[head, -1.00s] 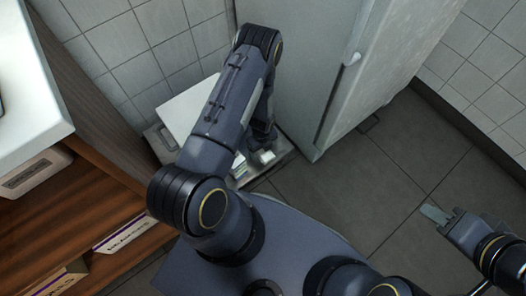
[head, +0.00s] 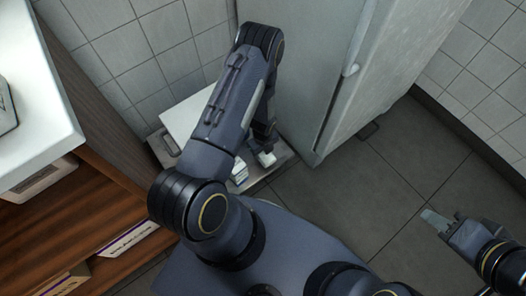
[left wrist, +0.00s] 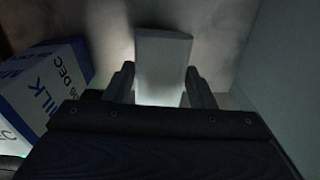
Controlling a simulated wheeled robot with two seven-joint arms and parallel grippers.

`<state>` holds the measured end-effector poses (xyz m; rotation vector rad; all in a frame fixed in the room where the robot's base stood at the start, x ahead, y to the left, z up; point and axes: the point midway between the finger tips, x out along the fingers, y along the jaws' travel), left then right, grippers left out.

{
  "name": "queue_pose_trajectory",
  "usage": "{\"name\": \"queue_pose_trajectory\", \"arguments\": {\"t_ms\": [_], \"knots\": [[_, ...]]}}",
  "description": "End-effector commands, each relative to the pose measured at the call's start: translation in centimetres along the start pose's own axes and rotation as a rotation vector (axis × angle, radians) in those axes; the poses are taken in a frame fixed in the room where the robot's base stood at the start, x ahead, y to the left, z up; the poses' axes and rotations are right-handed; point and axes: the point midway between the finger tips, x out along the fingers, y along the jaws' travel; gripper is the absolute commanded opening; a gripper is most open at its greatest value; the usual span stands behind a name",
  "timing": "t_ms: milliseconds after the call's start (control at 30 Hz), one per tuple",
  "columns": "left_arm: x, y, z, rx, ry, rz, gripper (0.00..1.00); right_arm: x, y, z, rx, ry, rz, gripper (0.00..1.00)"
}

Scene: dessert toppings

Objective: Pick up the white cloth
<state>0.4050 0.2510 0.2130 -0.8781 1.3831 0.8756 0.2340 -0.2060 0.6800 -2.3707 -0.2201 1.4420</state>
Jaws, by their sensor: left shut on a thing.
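My left gripper (head: 264,146) reaches down over a low tray (head: 282,158) beside the tall pale cabinet. It is shut on a small white thing (head: 266,159), which I take to be the white cloth. In the left wrist view the thing is a pale, block-like shape (left wrist: 162,60) between the two fingers (left wrist: 160,88). It looks dim and shadowed, and I cannot tell whether it still touches the tray. My right gripper (head: 436,220) hangs above the floor at the right, far from the tray. Its jaw state is unclear.
A blue and white milk carton (left wrist: 45,92) stands just left of the left gripper. A white board-like thing (head: 188,118) lies at the tray's back. The pale cabinet (head: 298,75) rises close on the right. A wooden shelf (head: 95,125) stands left. The floor (head: 355,185) at right is clear.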

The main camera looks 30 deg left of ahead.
Motion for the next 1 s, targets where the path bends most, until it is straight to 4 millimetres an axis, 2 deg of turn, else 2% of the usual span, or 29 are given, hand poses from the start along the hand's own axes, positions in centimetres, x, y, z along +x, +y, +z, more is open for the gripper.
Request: {"name": "queue_pose_trajectory", "arguments": {"t_ms": [33,233,400,600,800,1000], "knots": [[-1.4,0.7,-0.9,0.005,0.004,0.005,0.28,-0.8,-0.4,-0.4,0.0,0.0,0.0,0.36],[-6.0,2.9,-3.8,0.007,0.003,0.004,0.28,-2.5,-1.1,-1.3,0.0,0.0,0.0,0.36],[-7.3,5.3,-6.9,0.008,0.004,0.008,0.28,-3.2,-1.4,-1.6,0.0,0.0,0.0,0.36],[-8.6,7.2,-9.2,0.006,0.003,0.007,0.28,-3.7,-1.7,-1.9,0.0,0.0,0.0,0.36],[-9.2,8.2,-10.6,0.003,0.003,0.005,0.28,-3.9,-1.8,-2.0,0.0,0.0,0.0,0.36],[-9.3,8.4,-10.8,0.002,0.002,0.003,0.28,-3.9,-1.8,-2.0,0.0,0.0,0.0,0.36]]}}
